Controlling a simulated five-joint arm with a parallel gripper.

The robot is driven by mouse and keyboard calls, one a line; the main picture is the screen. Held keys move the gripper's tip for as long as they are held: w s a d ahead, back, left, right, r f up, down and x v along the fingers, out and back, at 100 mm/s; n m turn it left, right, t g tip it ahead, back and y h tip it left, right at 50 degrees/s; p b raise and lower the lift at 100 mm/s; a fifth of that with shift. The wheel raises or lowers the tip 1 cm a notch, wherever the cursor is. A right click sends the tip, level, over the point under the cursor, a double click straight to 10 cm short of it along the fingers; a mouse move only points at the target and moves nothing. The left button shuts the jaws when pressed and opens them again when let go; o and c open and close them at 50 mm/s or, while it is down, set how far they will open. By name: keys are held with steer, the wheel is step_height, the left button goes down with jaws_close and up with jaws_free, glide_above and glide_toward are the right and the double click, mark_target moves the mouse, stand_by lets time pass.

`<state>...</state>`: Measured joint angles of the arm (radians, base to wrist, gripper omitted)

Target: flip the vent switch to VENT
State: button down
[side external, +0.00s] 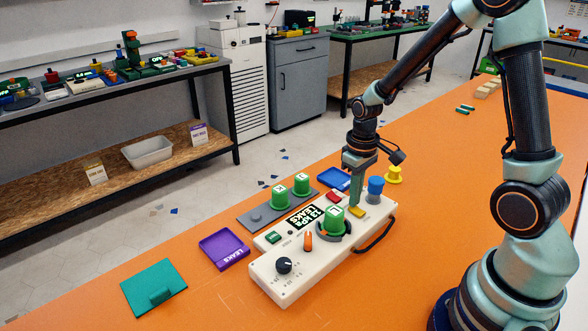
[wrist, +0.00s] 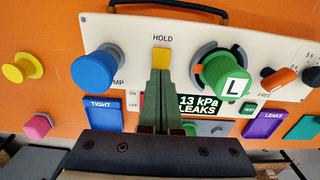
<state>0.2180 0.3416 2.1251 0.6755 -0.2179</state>
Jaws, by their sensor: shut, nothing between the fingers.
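The white leak tester (side external: 263,269) stands on the orange table. Its yellow switch (wrist: 161,57) sits beside the word HOLD in the wrist view and also shows in the side view (side external: 357,212). No VENT label is visible; my fingers cover the panel on the near side of the switch. My gripper (wrist: 160,74) is shut and empty, with its green fingertips at the near edge of the yellow switch. In the side view my gripper (side external: 356,200) points down over the switch. I cannot tell whether the tips touch it. The display (wrist: 200,104) reads 13 kPa LEAKS.
A blue pump knob (wrist: 97,71) and a green cylinder marked L (wrist: 222,74) flank the switch closely. An orange lever (side external: 308,241) and black dial (side external: 284,265) are farther along the panel.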

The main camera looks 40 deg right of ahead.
steer(key=shift+f, duration=0.45)
stand_by(0.3)
steer(key=shift+r, duration=3.55)
steer(key=s+a+r+t, duration=0.2)
steer(key=s+a+r, duration=0.1)
steer(key=r, duration=0.3)
steer(key=s+a+r+t, duration=0.3)
steer(key=a+r, duration=0.1)
steer(key=r, duration=0.2)
steer(key=shift+s+a+r+t, duration=0.15)
steer(key=shift+a+r+t, duration=0.05)
steer(key=shift+a+t, duration=0.15)
